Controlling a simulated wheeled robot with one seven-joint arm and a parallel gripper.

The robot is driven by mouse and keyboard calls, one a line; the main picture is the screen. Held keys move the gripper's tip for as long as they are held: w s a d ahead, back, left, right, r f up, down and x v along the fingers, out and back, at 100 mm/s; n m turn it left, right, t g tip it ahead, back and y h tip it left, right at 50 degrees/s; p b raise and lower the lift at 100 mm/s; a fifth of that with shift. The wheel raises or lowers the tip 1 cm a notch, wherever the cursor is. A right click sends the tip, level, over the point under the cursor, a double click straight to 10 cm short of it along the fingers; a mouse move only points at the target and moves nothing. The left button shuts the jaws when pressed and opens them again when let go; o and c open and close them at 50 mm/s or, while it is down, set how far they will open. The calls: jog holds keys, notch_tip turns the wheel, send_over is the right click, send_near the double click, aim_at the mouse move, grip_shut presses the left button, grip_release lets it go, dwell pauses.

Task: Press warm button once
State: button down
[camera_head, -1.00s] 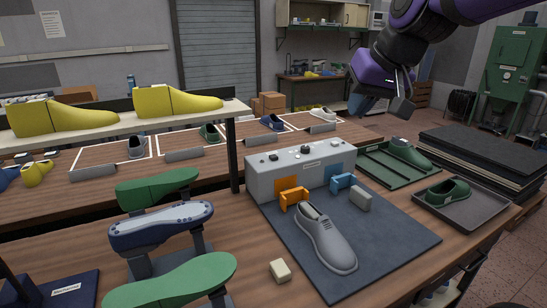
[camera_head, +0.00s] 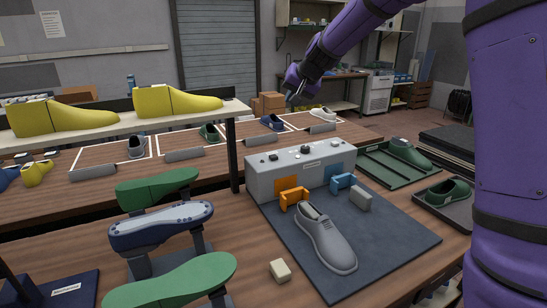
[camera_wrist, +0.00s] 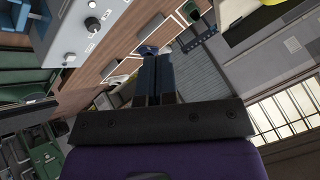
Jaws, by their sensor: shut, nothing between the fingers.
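A grey control box (camera_head: 300,170) stands at the back of the dark mat in the head view. Its top carries small dark knobs or buttons (camera_head: 305,149) and a label; I cannot tell which is the warm button. An orange panel and a blue panel are on its front. In the wrist view the box (camera_wrist: 72,35) shows at the upper left, with a black knob (camera_wrist: 92,24) on it. My gripper (camera_head: 290,99) is in the air above and behind the box, apart from it. In the wrist view its fingers (camera_wrist: 153,72) are together and hold nothing.
A grey shoe (camera_head: 326,238) lies on the dark mat (camera_head: 395,240), near an orange bracket (camera_head: 293,197) and a blue bracket (camera_head: 342,182). Green trays stand at the right. Yellow lasts (camera_head: 175,101) sit on a raised shelf at the left.

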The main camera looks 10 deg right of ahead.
jog(key=w+f+m, duration=0.1)
jog(key=w+f, duration=0.6)
jog(key=w, duration=0.3)
jog(key=m+t, duration=0.1)
send_over(275, 155)
notch_tip(275, 155, down, 8)
jog(key=shift+s, duration=0.2)
jog(key=shift+f, duration=4.35)
jog(key=shift+f, duration=0.1)
jog(key=shift+f, duration=0.3)
jog(key=shift+f, duration=0.55)
jog(key=shift+r, duration=0.95)
